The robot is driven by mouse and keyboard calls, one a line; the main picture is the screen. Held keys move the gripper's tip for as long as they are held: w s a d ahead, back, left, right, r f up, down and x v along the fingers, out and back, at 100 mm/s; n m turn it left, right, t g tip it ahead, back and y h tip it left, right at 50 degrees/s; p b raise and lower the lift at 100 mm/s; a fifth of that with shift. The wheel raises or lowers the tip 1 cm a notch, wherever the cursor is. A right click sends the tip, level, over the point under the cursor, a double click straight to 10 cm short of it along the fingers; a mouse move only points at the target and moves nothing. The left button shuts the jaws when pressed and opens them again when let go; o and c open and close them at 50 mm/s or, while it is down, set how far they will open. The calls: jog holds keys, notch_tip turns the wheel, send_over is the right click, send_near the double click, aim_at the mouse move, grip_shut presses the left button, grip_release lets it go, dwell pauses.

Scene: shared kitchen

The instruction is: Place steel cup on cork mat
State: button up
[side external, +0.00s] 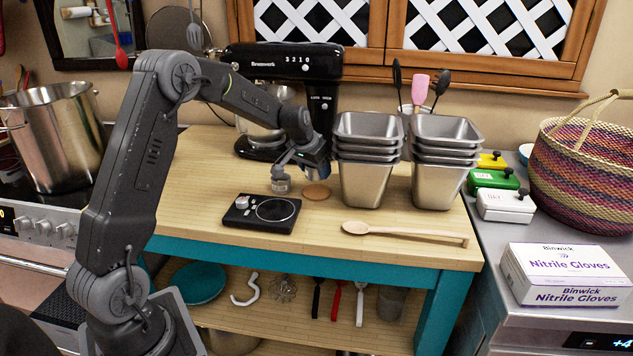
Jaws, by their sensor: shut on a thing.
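The steel cup (281,185) is a small silvery cylinder just left of the cork mat. My gripper (283,170) is shut on it from above and holds it upright. The cork mat (317,193) is a small round brown disc on the wooden worktop, with nothing seen resting on it. The cup is beside the mat, not over it in this view. Whether the cup's base touches the worktop I cannot tell. The fingertips are small and partly hidden.
A black device (262,213) with a round plate lies in front of the cup. Stacked steel pans (366,185) stand right of the mat, and a wooden spoon (400,232) lies in front of them. A black stand mixer (285,62) is behind. The worktop's left is clear.

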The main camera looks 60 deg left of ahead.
aim_at(317, 191)
jog(key=shift+w+d+f, duration=0.15)
jog(key=shift+f, duration=1.95)
jog(key=shift+f, duration=0.1)
jog(key=o, duration=1)
jog(key=shift+o, duration=0.2)
